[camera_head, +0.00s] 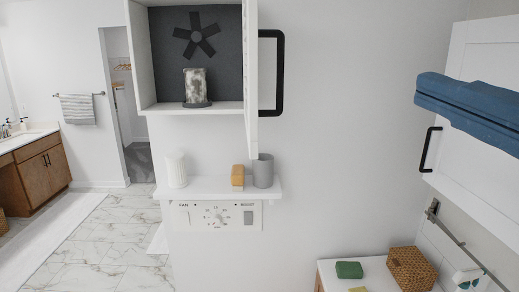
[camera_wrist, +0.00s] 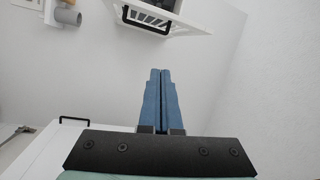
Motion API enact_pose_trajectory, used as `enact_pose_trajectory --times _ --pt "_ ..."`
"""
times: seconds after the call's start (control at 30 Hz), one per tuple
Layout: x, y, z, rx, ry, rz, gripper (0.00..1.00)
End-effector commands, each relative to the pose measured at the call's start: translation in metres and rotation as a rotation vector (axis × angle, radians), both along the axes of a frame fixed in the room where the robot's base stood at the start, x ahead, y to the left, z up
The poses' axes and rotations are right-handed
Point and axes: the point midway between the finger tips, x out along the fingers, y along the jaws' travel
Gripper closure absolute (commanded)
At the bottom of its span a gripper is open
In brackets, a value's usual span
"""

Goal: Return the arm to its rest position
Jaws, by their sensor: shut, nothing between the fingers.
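My gripper (camera_head: 420,92) reaches in from the right edge in the head view, its blue fingers pointing left. In the wrist view its two blue fingers (camera_wrist: 161,78) lie side by side, shut with nothing between them. In the head view the gripper is in front of a white cabinet door (camera_head: 478,70) with a black handle (camera_head: 429,150). I cannot tell how far it is from the door. The rest of the arm is out of the head view.
An open wall cabinet (camera_head: 146,50) holds a dark fan and a mottled object; its door (camera_head: 251,85) sticks out. Below, a shelf (camera_head: 210,187) holds a white cylinder, a tan block and a grey cup (camera_head: 263,171). A wicker basket (camera_head: 411,268) stands lower right.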

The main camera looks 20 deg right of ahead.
Motion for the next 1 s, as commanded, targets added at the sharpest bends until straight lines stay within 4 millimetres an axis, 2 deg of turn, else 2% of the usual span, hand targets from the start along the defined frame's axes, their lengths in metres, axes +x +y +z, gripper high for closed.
enact_pose_trajectory --times 0.03,0.23,0.4,0.53,0.7,0.8,1.0 --pt "0.011 0.009 -0.007 -0.044 -0.037 0.000 1.00" --pt "0.051 0.042 -0.014 -0.294 -0.218 -0.091 1.00" --pt "0.074 0.090 -0.025 -0.587 -0.383 -0.254 1.00" --pt "0.076 0.131 -0.035 -0.816 -0.482 -0.410 1.00" --pt "0.065 0.175 -0.042 -1.055 -0.564 -0.595 1.00" --pt "0.058 0.190 -0.044 -1.139 -0.588 -0.667 1.00" --pt "0.054 0.197 -0.042 -1.191 -0.598 -0.714 1.00"
